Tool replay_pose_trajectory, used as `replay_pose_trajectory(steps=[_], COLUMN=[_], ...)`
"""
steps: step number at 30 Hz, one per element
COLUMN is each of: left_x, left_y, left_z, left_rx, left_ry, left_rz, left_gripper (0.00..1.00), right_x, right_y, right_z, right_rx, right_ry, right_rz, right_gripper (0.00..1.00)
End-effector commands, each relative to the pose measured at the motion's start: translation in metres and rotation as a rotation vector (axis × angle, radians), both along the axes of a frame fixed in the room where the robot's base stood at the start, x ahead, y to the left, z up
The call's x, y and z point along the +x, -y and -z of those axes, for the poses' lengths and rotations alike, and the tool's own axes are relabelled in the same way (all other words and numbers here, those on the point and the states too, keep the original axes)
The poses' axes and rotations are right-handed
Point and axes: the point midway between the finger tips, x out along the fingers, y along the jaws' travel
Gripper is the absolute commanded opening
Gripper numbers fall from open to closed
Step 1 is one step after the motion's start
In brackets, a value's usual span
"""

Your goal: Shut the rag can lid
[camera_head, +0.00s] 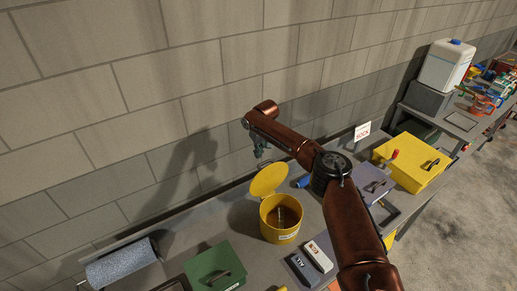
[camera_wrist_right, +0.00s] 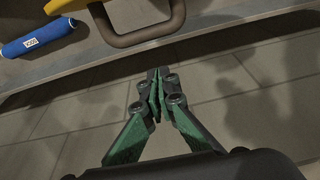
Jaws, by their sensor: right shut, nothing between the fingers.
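The yellow rag can (camera_head: 281,226) stands on the bench in the head view. Its round yellow lid (camera_head: 270,179) is open, tilted up on the wall side, and the can's mouth shows. My right gripper (camera_head: 262,163) is just behind the lid's upper edge, near the wall. In the right wrist view its fingers (camera_wrist_right: 158,74) are shut with nothing between them. A grey-brown loop handle (camera_wrist_right: 140,36) lies a little beyond the fingertips, apart from them, beside a yellow edge (camera_wrist_right: 66,4) that looks like the lid. My left gripper is not in view.
A blue cylinder (camera_head: 304,181) lies right of the can; it also shows in the wrist view (camera_wrist_right: 38,37). A green box (camera_head: 214,267) and two small blocks (camera_head: 319,256) sit in front. A yellow box (camera_head: 411,161) stands farther right. The wall (camera_head: 150,160) is close behind.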

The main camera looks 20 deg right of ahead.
Motion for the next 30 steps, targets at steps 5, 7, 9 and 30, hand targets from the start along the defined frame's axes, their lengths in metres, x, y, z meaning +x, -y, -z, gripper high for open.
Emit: replay_pose_trajectory(steps=[5, 7, 9, 30], left_x=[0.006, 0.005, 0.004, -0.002], left_y=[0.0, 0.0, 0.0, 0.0], left_z=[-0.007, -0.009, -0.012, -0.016], left_rx=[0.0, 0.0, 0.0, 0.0], left_ry=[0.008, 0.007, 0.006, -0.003], left_rz=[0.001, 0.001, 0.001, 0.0], left_gripper=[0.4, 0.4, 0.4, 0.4], right_x=[-0.012, -0.017, -0.022, -0.036], right_y=[0.003, 0.003, 0.005, 0.005], right_z=[-0.003, -0.003, -0.004, -0.003], right_rx=[-0.001, -0.001, -0.003, 0.0], right_ry=[0.0, -0.001, -0.001, 0.001], right_rz=[0.0, -0.001, 0.001, 0.001], right_gripper=[0.0, 0.0, 0.0, 0.0])
